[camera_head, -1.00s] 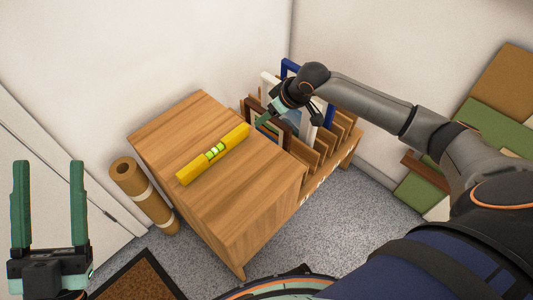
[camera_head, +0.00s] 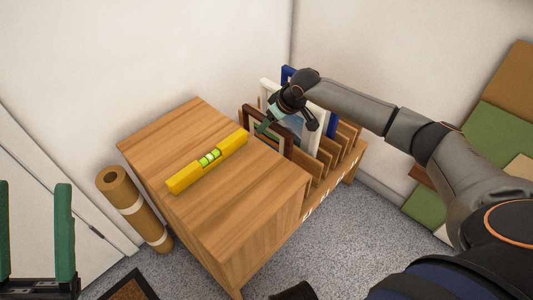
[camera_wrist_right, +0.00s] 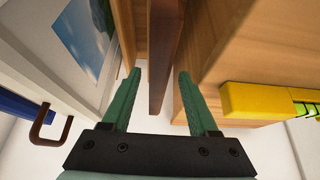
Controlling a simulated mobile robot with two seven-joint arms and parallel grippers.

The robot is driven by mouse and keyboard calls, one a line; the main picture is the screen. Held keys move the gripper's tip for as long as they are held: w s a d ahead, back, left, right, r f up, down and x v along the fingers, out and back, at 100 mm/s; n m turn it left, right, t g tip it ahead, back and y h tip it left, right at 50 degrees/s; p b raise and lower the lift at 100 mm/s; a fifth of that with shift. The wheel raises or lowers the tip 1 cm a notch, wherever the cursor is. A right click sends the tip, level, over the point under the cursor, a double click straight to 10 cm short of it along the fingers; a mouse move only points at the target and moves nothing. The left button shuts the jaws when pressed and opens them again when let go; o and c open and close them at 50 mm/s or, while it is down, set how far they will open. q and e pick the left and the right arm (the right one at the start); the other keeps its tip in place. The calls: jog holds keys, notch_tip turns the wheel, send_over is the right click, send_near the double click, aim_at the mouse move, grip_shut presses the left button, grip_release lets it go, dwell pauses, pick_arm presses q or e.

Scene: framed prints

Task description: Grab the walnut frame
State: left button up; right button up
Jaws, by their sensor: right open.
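The walnut frame (camera_head: 288,145) is dark brown and stands upright in the nearest slot of a wooden rack, beside the cabinet. In the right wrist view the frame (camera_wrist_right: 163,60) shows edge-on, running between the two fingers. My right gripper (camera_head: 270,125) is at the top of this frame, open, with one green finger on either side and a visible gap on each side. In the wrist view its fingers (camera_wrist_right: 158,84) are spread. My left gripper (camera_head: 34,210) is open and empty at the left edge, partly cut off, far from the frame.
A white frame (camera_head: 268,88) and a blue frame (camera_head: 287,73) stand behind in the rack (camera_head: 345,135). A yellow level (camera_head: 190,176) lies on the cabinet (camera_head: 250,200). A brown roll (camera_head: 130,205) leans left of it. The rack's nearer right-hand slots look empty.

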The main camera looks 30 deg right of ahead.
jog(key=b+x, duration=0.1)
jog(key=x, duration=0.2)
jog(key=shift+d+f, duration=0.1)
jog(key=shift+f+p, duration=0.3)
jog(key=shift+p, duration=0.05)
dwell(0.7)
jog(key=shift+c, duration=0.2)
grip_shut()
jog(key=shift+r, duration=0.1)
dwell(0.9)
